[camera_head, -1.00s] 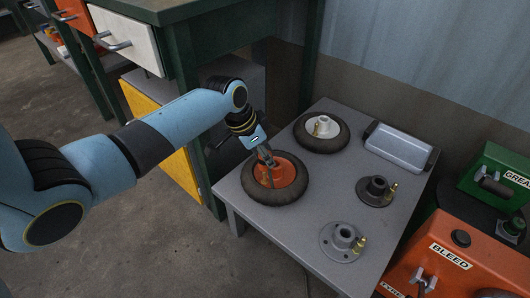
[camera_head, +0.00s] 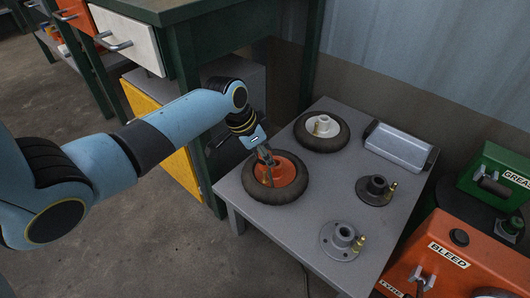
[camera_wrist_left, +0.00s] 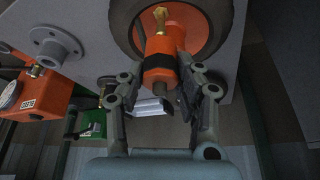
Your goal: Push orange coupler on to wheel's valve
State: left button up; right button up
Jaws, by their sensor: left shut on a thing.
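The wheel with the orange hub (camera_head: 293,169) and black tyre (camera_head: 282,193) lies flat at the left side of the grey table. In the left wrist view its tyre (camera_wrist_left: 217,22) is at the top, with a brass valve (camera_wrist_left: 160,14) on the orange hub. My left gripper (camera_head: 267,158) points down over this hub. In the left wrist view the gripper (camera_wrist_left: 163,68) is shut on the orange coupler (camera_wrist_left: 160,50), which has a black band. The coupler is just below the valve in that picture; whether they touch I cannot tell. My right gripper is not in view.
A white-hubbed wheel (camera_head: 323,128), a silver tray (camera_head: 398,147), a dark flanged hub (camera_head: 374,189) and a grey flanged hub (camera_head: 341,239) share the table (camera_head: 310,217). An orange box (camera_head: 447,262) and a green box (camera_head: 497,180) stand at the right.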

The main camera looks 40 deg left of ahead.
pick_arm(q)
jog(key=shift+f+b, duration=0.75)
jog(key=shift+f, duration=0.65)
jog(key=o, duration=1.2)
jog(key=v, duration=1.2)
